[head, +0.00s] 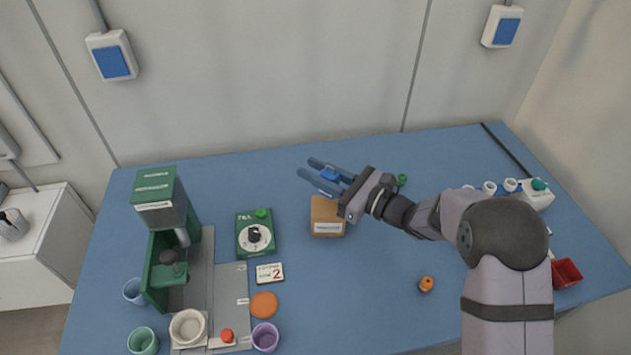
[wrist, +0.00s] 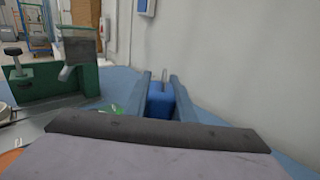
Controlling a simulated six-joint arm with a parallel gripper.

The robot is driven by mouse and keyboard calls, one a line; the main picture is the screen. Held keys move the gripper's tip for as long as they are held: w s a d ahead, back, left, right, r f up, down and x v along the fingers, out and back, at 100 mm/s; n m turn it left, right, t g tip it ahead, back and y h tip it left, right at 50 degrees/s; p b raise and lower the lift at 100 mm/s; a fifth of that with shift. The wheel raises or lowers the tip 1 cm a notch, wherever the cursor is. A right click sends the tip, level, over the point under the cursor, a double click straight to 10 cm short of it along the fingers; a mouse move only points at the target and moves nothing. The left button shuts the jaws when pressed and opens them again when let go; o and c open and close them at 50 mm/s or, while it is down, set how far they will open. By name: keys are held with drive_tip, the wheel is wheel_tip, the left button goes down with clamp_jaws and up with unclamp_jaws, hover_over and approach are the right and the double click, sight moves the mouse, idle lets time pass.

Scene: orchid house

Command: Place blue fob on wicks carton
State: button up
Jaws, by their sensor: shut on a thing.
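The blue fob (head: 329,173) is between the fingers of my gripper (head: 309,167), which is shut on it. In the wrist view the fob (wrist: 160,103) shows as a blue block between the two fingers (wrist: 160,80). A brown carton (head: 325,211) with a white label on its front stands on the blue table; the label is too small to read. In the head view the fob shows just beyond the carton's top, apart from it. I cannot tell its exact height. My wrist partly covers the carton's right side. The carton does not show in the wrist view.
Left of the carton stand a green timer box (head: 255,236), a number card (head: 270,273) and a green machine (head: 157,190) with cups around it. An orange knob-like piece (head: 426,284) and a red bin (head: 566,273) lie to the right.

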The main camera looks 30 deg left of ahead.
drive_tip(key=shift+f+p, duration=0.4)
drive_tip(key=shift+f, duration=1.5)
drive_tip(key=shift+f+b, duration=0.25)
drive_tip(key=shift+b, duration=0.05)
drive_tip(key=o, duration=1.1)
drive_tip(key=shift+r, duration=0.1)
drive_tip(key=shift+c, duration=0.2)
drive_tip(key=shift+r+p, duration=0.15)
drive_tip(key=shift+p, duration=0.15)
drive_tip(key=d+b, duration=0.3)
drive_tip(key=d, duration=0.9)
